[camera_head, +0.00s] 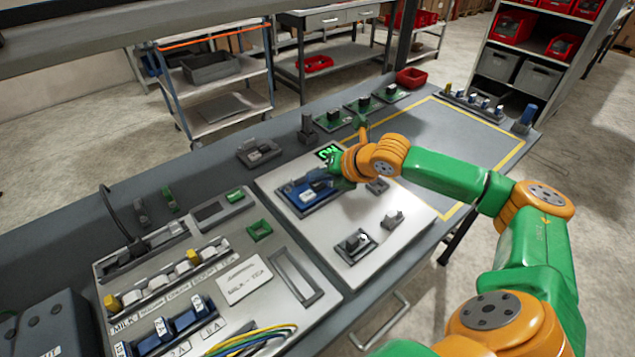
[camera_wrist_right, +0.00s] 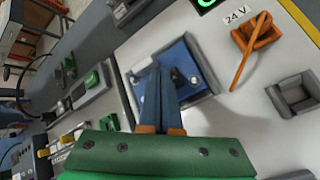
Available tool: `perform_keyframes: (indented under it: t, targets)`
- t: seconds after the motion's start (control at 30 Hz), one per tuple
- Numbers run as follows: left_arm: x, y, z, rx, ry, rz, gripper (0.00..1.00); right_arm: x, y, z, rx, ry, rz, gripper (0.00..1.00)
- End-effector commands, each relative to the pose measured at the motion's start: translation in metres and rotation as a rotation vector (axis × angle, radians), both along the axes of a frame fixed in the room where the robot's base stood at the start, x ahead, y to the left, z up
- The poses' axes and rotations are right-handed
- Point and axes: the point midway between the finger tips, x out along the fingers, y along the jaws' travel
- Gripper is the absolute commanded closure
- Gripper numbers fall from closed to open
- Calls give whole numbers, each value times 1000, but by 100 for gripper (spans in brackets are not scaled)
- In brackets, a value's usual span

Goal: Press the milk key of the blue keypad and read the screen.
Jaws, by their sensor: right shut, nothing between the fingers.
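A blue block, which looks like the blue keypad (camera_head: 298,200), sits on the light panel right of centre; it also shows in the wrist view (camera_wrist_right: 197,57). My right gripper (camera_head: 314,184) is shut and empty, its blue fingertips (camera_wrist_right: 161,68) over the blue block. I cannot tell whether they touch it. The fingers hide part of its face, and I cannot make out a milk key there. A small dark screen (camera_head: 328,152) with green lit characters stands behind it; I cannot read them surely. My left gripper is not in view.
A left panel (camera_head: 312,275) carries a row of white and yellow switches (camera_head: 160,282), a milk-tea card (camera_head: 245,281) and coloured wires (camera_head: 250,340). A grey bracket (camera_head: 355,245) stands in front of the keypad. A yellow-lined area (camera_head: 470,135) at the right is mostly clear.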

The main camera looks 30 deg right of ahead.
Motion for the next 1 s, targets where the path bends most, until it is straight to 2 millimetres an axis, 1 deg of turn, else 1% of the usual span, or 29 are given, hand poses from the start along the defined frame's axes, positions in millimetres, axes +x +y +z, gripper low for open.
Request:
perform_keyframes:
  t: [1.0]
  targets:
    - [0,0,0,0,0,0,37,0,0,-10,0,1,1,100]
